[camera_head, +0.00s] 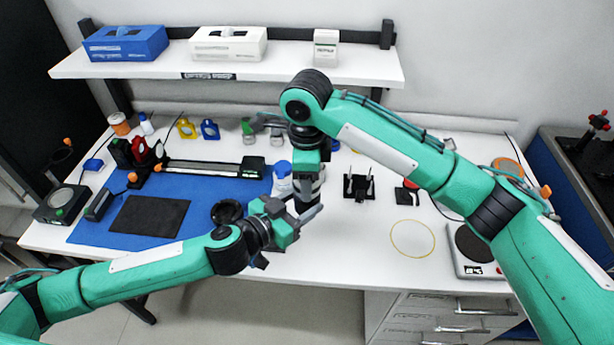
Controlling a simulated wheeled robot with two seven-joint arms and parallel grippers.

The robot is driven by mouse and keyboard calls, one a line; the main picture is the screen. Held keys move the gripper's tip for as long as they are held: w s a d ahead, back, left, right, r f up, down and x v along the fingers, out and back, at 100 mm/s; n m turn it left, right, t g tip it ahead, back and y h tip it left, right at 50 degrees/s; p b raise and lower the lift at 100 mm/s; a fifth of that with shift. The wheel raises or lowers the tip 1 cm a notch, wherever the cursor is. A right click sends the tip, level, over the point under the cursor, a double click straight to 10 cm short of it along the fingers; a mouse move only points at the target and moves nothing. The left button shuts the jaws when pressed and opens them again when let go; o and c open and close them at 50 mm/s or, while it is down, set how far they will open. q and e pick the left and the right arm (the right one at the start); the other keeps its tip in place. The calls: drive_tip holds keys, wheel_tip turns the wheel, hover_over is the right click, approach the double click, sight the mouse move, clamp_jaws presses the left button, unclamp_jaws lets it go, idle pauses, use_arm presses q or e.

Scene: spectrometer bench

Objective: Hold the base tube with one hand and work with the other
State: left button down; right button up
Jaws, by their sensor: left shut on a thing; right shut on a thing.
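The base tube (308,186) looks like a dark upright cylinder near the middle of the bench, mostly covered by my grippers. My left gripper (303,212) comes in from the left and is shut around its lower part, just above the white bench top. My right gripper (308,163) points down from above and is shut on a part at the tube's upper end. That part is hidden by the fingers, so I cannot tell its shape or whether it is joined to the tube.
A blue mat (85,232) with a black pad (150,216) and a rail (208,168) covers the left. A white-and-blue bottle (282,180) stands close behind my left gripper. A small black stand (358,188), a yellow ring (412,239) and a scale (476,270) are at right.

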drive_tip(key=shift+r, duration=0.1)
drive_tip(key=o, duration=1)
drive_tip(key=shift+r, duration=2.25)
drive_tip(key=shift+c, duration=0.6)
